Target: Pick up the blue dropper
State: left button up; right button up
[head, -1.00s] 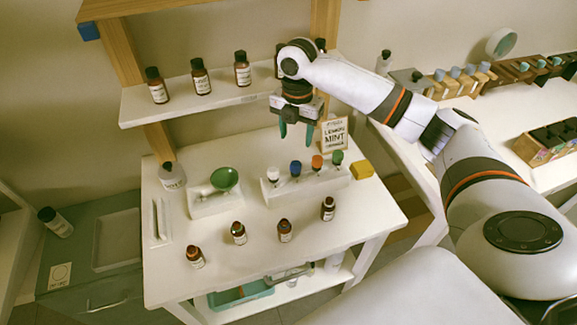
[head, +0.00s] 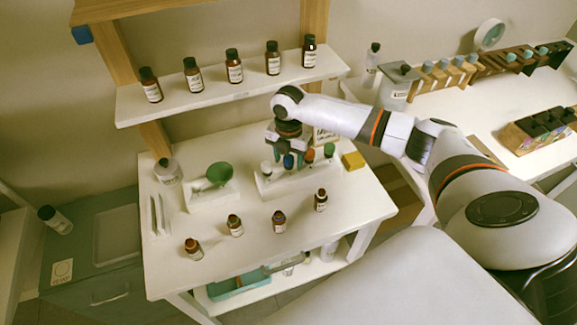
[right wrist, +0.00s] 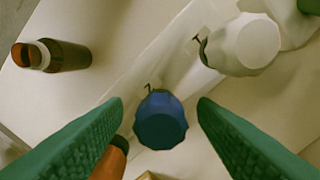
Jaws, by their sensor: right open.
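The blue dropper (head: 289,161) stands in the white rack (head: 265,190) on the table, between the white dropper (head: 266,167) and the orange dropper (head: 309,156). My right gripper (head: 288,155) is directly above the rack, pointing down, open around the blue dropper's top. In the right wrist view the blue cap (right wrist: 160,120) lies between the two green fingers (right wrist: 160,108), with a gap on both sides. The white dropper (right wrist: 243,45) is at upper right there. The orange one (right wrist: 120,146) is partly hidden by the left finger. My left gripper is not in view.
The green dropper (head: 329,150) and a yellow block (head: 353,160) are at the rack's right. Several brown bottles (head: 279,221) line the table front; more stand on the shelf (head: 215,95) behind the arm.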

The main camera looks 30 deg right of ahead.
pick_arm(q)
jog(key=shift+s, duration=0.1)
pick_arm(e)
jog(key=shift+c, duration=0.2)
jog(key=c, duration=0.7)
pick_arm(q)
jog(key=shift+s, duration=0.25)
pick_arm(e)
jog(key=shift+o, duration=0.2)
